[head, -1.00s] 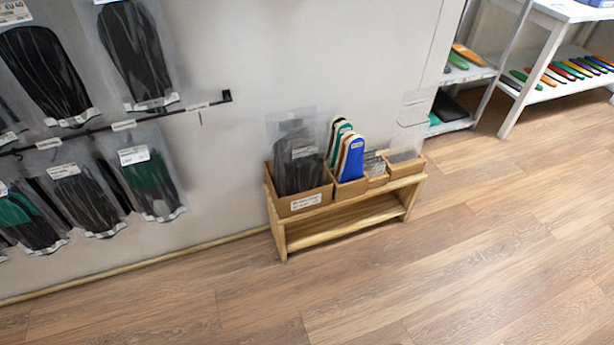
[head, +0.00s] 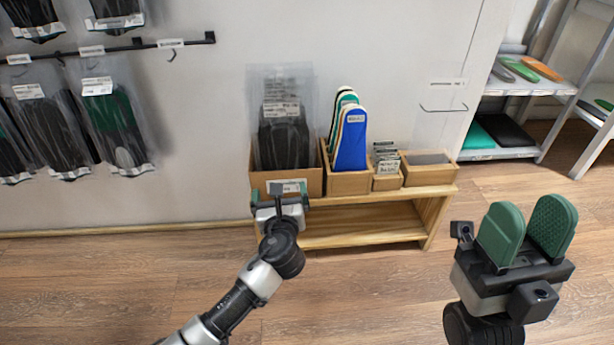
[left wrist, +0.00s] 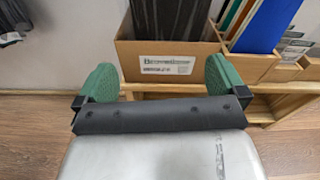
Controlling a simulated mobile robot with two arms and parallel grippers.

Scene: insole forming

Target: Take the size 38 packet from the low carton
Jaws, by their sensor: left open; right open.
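The low carton (head: 300,178) is a brown cardboard box with a white label at the left end of a wooden bench. Clear packets with dark insoles (head: 283,135) stand upright in it; their sizes are too small to read. My left gripper (head: 280,196) is open and empty in front of the carton, at about its label's height. In the left wrist view its green fingers (left wrist: 162,80) are spread, with the carton front (left wrist: 168,50) and dark packets (left wrist: 174,18) beyond. My right gripper (head: 527,230) is open and empty at the right, away from the bench.
Beside the carton stand a box of coloured insoles (head: 350,137), a small box of cards (head: 386,182) and a shallow box (head: 428,174). The wooden bench (head: 435,205) is against the wall. Packets hang from a rail (head: 130,46) at left. The floor in front is clear.

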